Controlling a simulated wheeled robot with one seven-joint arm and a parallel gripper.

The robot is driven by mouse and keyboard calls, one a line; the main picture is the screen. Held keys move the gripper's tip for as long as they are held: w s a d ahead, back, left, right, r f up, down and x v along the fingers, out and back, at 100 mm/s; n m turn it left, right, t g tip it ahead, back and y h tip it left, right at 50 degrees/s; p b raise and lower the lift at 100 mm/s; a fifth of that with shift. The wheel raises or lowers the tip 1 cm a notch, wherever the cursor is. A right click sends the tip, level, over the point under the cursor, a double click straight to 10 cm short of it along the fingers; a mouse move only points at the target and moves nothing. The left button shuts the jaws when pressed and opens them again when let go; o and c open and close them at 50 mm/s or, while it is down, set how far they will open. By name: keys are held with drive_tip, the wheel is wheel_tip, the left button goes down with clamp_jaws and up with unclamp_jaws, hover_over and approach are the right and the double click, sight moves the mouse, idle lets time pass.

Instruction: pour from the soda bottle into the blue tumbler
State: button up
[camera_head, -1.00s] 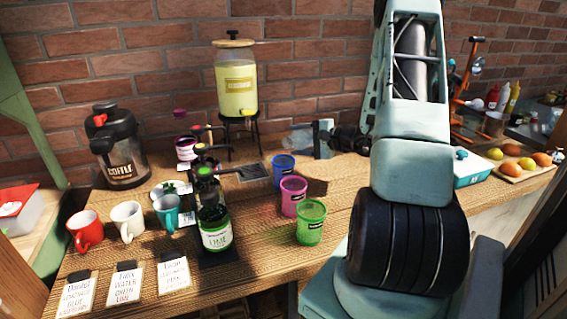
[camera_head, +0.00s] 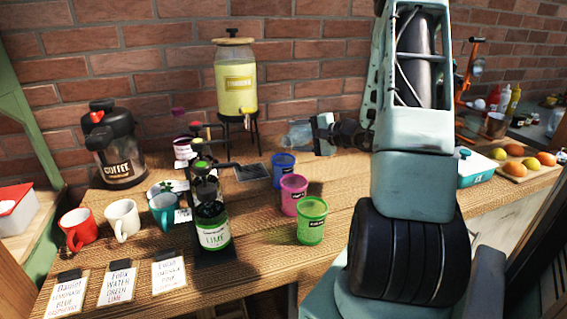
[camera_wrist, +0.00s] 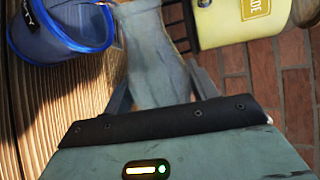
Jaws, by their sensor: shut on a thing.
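My gripper (camera_head: 322,134) is shut on the clear, pale blue-grey soda bottle (camera_head: 299,135). The bottle is held tilted far over, nearly level, with its free end pointing left, and looks clear of the table. In the wrist view the bottle (camera_wrist: 155,60) runs away between the gripper's fingers (camera_wrist: 162,88). The blue tumbler (camera_head: 284,172) stands upright on the table, just below the bottle in the head view. No stream shows; the tumbler's inside is too small to judge.
A pink tumbler (camera_head: 293,196) and a green tumbler (camera_head: 312,222) stand in front of the blue one. The lemonade dispenser (camera_head: 237,90) stands behind on its stand. Syrup bottles (camera_head: 212,225), mugs (camera_head: 122,220) and a coffee urn (camera_head: 117,150) fill the left.

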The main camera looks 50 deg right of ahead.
drive_tip(key=shift+d+r, duration=0.1)
drive_tip(key=shift+r, duration=0.05)
drive_tip(key=shift+w+d+b, duration=0.1)
drive_tip(key=shift+d+b, duration=0.2)
drive_tip(key=shift+b, duration=0.05)
drive_tip(key=shift+d+r+n, duration=0.1)
drive_tip(key=shift+d+n, duration=0.1)
drive_tip(key=shift+n, duration=0.1)
drive_tip(key=shift+r+b, duration=0.15)
drive_tip(key=shift+b, duration=0.55)
drive_tip(key=shift+p, duration=0.3)
